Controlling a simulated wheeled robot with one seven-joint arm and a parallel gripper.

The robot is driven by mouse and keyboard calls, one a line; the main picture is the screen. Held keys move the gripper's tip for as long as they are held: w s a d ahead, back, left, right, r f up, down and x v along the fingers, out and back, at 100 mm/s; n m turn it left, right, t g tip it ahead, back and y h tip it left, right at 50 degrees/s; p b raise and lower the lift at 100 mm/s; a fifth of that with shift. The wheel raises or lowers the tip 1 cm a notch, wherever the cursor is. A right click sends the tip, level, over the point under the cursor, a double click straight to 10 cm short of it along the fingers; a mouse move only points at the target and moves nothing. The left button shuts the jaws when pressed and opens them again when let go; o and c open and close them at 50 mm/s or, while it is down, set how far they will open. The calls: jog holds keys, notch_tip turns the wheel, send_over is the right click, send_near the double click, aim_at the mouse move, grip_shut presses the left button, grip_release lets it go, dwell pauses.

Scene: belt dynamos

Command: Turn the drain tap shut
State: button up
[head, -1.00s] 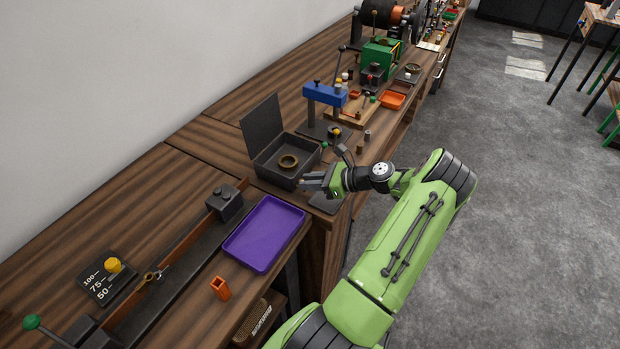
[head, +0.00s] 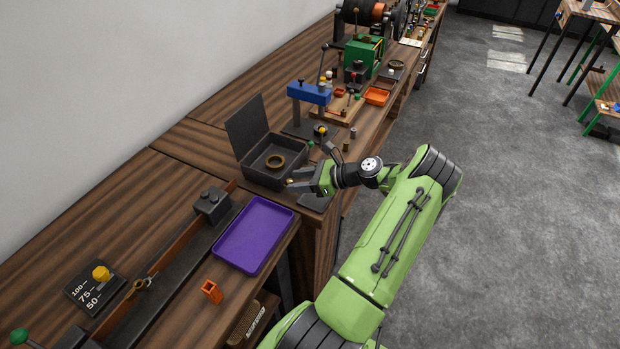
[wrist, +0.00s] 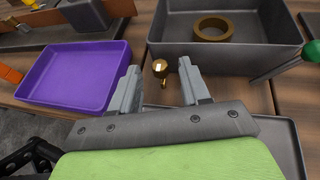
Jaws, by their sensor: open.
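The drain tap, a small brass piece with a round knob (wrist: 160,67), sits low at the front of the grey open-lidded box (head: 250,172). In the wrist view it shows between my two fingertips, just beyond them, with a gap on either side. My gripper (wrist: 160,82) is open and empty, pointing at the box's front wall (wrist: 217,62). In the head view my gripper (head: 291,188) is at the box's near right corner, and only a speck of brass shows by its fingers. I cannot tell whether the tap is open or shut.
A brass ring (head: 275,161) lies in the box. A purple tray (head: 253,235) lies to the left of my gripper and an orange holder (head: 211,291) nearer. A green-knobbed lever (wrist: 312,50) stands close on the right. A blue-topped press (head: 310,92) stands behind.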

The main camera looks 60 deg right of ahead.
jog(key=p+v, duration=0.1)
jog(key=v, duration=1.4)
jog(key=shift+p, duration=0.4)
jog(key=shift+s+r, duration=0.1)
